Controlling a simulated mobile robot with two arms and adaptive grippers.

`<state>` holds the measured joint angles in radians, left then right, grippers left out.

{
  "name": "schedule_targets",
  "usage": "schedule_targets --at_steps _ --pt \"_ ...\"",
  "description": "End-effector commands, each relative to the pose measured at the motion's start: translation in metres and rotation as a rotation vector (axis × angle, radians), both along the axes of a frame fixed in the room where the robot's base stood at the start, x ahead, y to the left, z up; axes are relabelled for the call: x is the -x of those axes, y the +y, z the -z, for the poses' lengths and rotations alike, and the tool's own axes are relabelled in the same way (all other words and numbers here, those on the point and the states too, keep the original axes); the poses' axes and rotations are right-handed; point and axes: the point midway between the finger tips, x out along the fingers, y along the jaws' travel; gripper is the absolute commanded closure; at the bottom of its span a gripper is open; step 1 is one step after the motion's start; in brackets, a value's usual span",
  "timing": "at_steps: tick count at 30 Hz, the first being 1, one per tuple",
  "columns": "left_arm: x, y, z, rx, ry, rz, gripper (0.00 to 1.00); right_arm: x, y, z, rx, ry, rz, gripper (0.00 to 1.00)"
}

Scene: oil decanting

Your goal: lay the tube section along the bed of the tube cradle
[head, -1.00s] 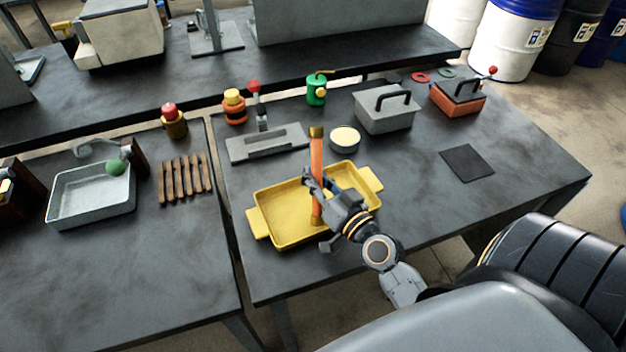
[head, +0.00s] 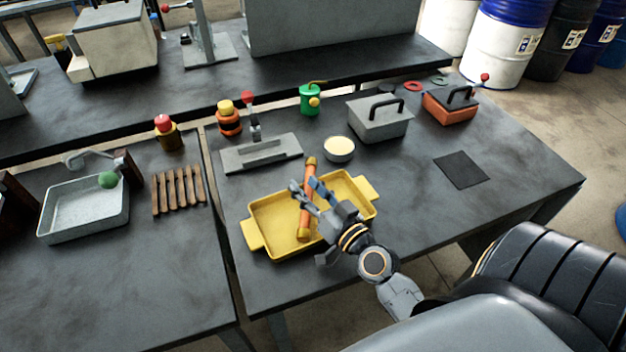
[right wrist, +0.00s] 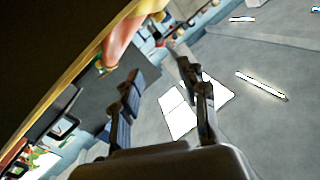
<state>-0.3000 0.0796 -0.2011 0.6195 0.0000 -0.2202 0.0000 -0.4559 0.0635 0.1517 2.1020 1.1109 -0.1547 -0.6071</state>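The tube section (head: 307,213) is an orange tube with brass-coloured ends. It rests tilted in the yellow tray (head: 250,231), its upper end at the far rim. My right gripper (head: 307,188) is over the tray at the tube. In the right wrist view its fingers (right wrist: 157,66) are spread with nothing between them, and the tube (right wrist: 121,36) shows beyond the left finger. A grey plate with a slotted raised bed (head: 263,153) stands behind the tray and looks like the tube cradle. Its bed is empty. My left gripper is not in view.
A red-knobbed lever (head: 250,108) stands at the grey plate. A cream-filled bowl (head: 339,149) and a grey lidded box (head: 379,120) are behind the tray. A wooden slatted rack (head: 178,190) is on the left table. The table's right part is clear around a dark mat (head: 461,170).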

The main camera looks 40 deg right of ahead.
Motion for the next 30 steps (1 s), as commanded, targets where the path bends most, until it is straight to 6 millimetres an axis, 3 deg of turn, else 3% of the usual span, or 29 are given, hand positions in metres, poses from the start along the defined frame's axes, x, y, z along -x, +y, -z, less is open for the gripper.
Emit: schedule_targets --at_steps 2,5,18,24,30 --pt "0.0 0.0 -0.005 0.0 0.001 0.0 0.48 0.0 0.0 -0.006 -0.001 -0.001 0.0 0.57" --pt "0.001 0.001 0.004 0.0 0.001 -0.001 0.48 0.013 -0.001 0.001 0.002 0.002 0.0 0.57" --pt "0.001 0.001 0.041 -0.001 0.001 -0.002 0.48 0.094 -0.002 0.002 0.001 0.004 -0.004 0.57" --pt "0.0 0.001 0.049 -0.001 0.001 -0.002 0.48 0.114 -0.004 0.0 0.002 0.002 -0.001 0.57" --pt "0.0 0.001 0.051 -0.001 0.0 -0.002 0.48 0.12 -0.004 -0.003 0.0 -0.001 -0.001 0.57"
